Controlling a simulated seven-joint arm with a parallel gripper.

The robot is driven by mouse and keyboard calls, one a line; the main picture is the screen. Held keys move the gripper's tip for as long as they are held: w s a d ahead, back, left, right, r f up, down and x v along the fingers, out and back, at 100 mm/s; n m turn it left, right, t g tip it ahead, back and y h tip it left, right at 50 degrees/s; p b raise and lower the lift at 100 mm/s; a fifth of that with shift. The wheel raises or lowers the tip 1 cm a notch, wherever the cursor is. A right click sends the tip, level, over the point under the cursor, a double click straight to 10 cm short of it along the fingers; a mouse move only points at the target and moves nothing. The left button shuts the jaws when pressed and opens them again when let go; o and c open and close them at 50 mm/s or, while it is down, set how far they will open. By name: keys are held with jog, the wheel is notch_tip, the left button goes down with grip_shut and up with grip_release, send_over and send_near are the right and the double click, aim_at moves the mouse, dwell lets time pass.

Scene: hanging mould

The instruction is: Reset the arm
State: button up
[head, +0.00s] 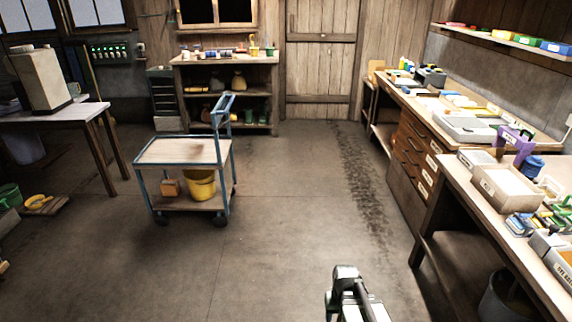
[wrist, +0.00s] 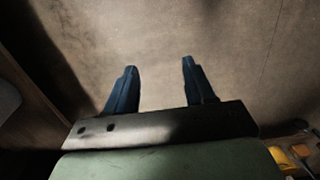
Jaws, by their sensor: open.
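My gripper (wrist: 158,72) shows in the wrist view with its two dark blue fingers spread apart. Nothing is between the fingers, and bare floor lies beyond them. In the head view, part of my arm shows at the bottom, right of centre, above open floor. The fingers cannot be made out in the head view. No hanging mould can be made out in either view.
A blue-framed cart (head: 180,152) with a yellow bucket (head: 201,186) stands left of centre. A workbench (head: 520,262) with boxes and tools runs along the right. A table (head: 60,118) stands at the left. The middle floor (head: 285,220) is clear.

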jog(key=s+f+g, duration=0.3)
jog(key=s+f, duration=0.6)
jog(key=s, duration=0.5)
jog(key=s+f+g, duration=0.3)
jog(key=s+f, duration=0.6)
jog(key=s, duration=0.4)
jog(key=shift+s, duration=0.4)
